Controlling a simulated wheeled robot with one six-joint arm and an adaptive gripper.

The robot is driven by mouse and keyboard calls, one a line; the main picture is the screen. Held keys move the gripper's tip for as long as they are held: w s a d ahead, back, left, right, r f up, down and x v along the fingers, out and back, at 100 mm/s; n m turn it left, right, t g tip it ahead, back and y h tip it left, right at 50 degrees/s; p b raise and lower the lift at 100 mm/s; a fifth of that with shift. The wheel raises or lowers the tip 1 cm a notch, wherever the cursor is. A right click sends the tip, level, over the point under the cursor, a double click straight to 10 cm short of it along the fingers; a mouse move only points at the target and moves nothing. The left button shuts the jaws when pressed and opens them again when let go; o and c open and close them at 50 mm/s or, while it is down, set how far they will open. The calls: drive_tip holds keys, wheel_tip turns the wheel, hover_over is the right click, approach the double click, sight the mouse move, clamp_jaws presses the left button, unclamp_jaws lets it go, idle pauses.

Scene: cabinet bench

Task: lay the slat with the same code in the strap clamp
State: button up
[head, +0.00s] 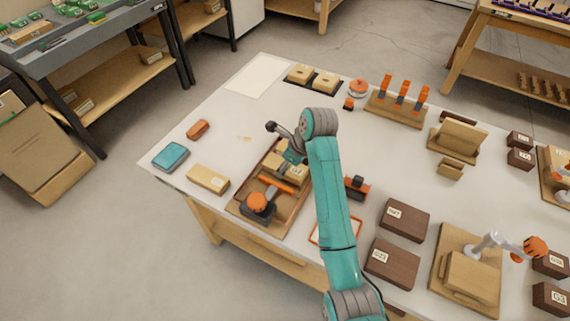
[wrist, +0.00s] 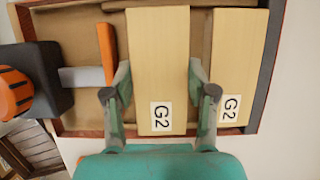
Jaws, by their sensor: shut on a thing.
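The strap clamp (head: 239,209) is a shallow wooden tray with a dark red rim; it also shows in the wrist view (wrist: 90,132). At one end it carries a dark block with an orange knob (wrist: 15,92) and an orange pressing bar (wrist: 107,52). A pale slat marked G2 (wrist: 160,60) lies between my gripper's fingers (wrist: 159,73), inside the tray outline. A second pale piece marked G2 (wrist: 232,55) is right beside it, toward the tray's end. My gripper is shut on the first slat. Whether this slat touches the tray floor is hidden.
A pale labelled block (head: 208,178), a teal box (head: 170,156) and a brown block (head: 198,129) lie left of the clamp. Dark brown boxes (head: 403,219) and an orange-black tool (head: 356,187) are right of it.

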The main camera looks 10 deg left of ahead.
drive_tip(key=shift+f, duration=0.5)
idle(1.5)
drive_tip(key=o, duration=1.6)
drive_tip(key=shift+c, duration=0.2)
drive_tip(key=shift+r, duration=3.45)
